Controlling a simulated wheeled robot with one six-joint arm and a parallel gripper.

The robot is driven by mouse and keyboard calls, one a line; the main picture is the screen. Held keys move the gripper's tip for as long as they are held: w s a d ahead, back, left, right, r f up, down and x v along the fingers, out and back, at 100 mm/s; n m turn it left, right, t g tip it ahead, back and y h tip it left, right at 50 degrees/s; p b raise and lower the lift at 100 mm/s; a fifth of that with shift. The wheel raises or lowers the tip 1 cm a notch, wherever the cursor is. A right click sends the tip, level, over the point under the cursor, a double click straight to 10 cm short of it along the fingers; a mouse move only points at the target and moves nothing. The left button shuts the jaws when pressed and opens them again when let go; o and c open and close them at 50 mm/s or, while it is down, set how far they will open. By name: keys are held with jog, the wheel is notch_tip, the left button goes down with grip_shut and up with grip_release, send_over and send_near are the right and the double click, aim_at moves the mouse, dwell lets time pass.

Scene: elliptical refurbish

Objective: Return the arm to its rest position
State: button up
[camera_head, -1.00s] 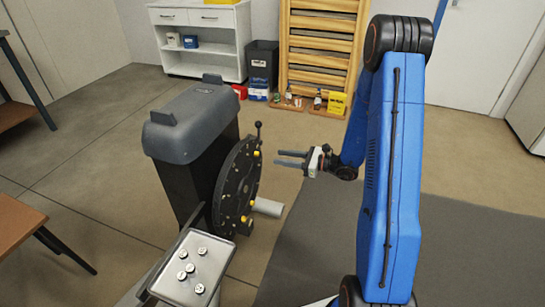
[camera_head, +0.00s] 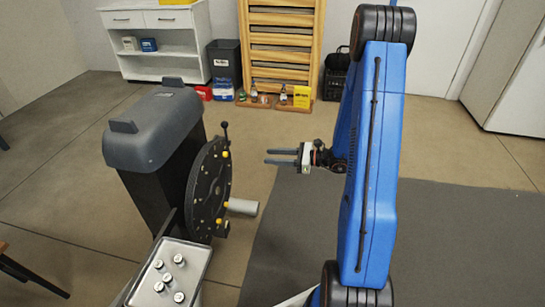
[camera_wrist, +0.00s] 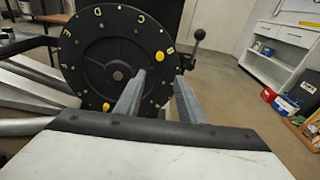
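My gripper (camera_head: 267,156) is open and empty. Its two grey fingers point left toward the black disc (camera_head: 209,190) of the elliptical machine, with a clear gap between fingertips and disc. My blue arm is raised and folded at the right of the head view. In the wrist view, my gripper (camera_wrist: 160,83) shows two parted fingers in front of the disc (camera_wrist: 110,62), which carries yellow knobs and letters. A lever with a black ball stands at the disc's right edge. The machine's grey housing (camera_head: 155,128) is upright behind the disc.
A metal tray (camera_head: 200,258) with several small round parts sits in front of the machine. A white shelf unit (camera_head: 160,62), a black bin (camera_head: 224,62) and wooden wall bars (camera_head: 280,50) stand at the back. The grey mat (camera_head: 450,235) at right is clear.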

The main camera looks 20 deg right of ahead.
jog(key=shift+a, duration=0.1)
jog(key=s+a+r+n+g+h, duration=0.2)
jog(key=s+a+r+n+g, duration=0.4)
jog(key=s, duration=0.3)
jog(key=s+a+r+n+g+h, duration=0.1)
jog(key=s+a+r+n+g, duration=0.2)
jog(key=s+a+r+n, duration=0.5)
jog(key=s+d+r+n+t+h, duration=0.1)
jog(key=s+d+r+n+h, duration=0.1)
jog(key=s, duration=0.3)
jog(key=s+d+r+n+t+h, duration=0.1)
jog(key=s+d+r+n+h, duration=0.1)
jog(key=s+n+h, duration=0.3)
jog(key=s+d+r+n+t+h, duration=0.2)
jog(key=s+d+n+h, duration=0.1)
jog(key=s, duration=0.3)
jog(key=shift+s+d+r+n, duration=0.4)
jog(key=shift+d, duration=0.15)
